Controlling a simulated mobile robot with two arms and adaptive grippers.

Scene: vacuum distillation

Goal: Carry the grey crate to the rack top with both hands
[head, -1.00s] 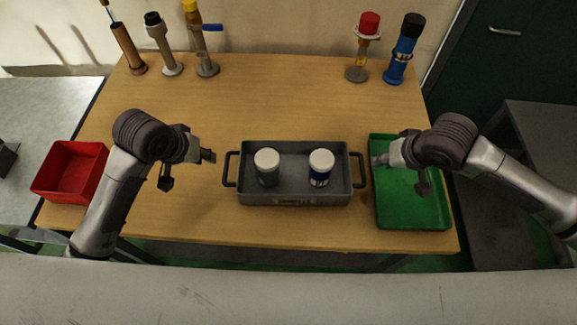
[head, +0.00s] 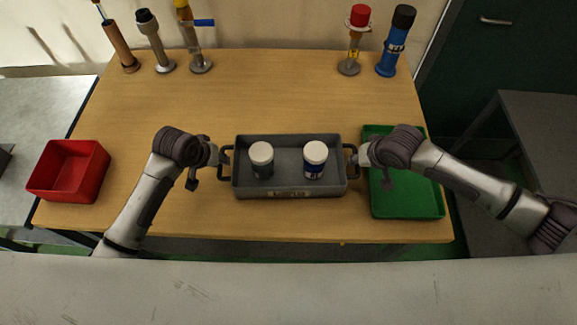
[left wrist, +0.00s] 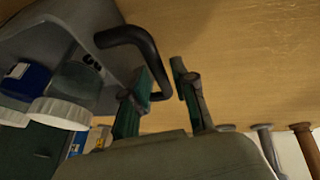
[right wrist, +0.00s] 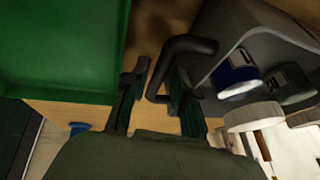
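The grey crate (head: 291,191) sits on the wooden table, with a black handle at each end and two white-capped jars inside: a dark grey jar (head: 262,172) and a blue-and-white jar (head: 313,171). My left gripper (head: 222,158) is at the left handle. In the left wrist view its open fingers (left wrist: 163,75) stand on either side of the handle bar (left wrist: 134,36). My right gripper (head: 358,158) is at the right handle. In the right wrist view its fingers (right wrist: 157,78) are apart, with the handle bar (right wrist: 182,45) between them. I cannot tell which surface is the rack.
A red bin (head: 70,171) stands at the table's left edge. A green tray (head: 405,206) lies close to the crate's right side, partly under my right arm. Several tube-like fittings line the back edge, including a blue one (head: 395,45). The table middle behind the crate is clear.

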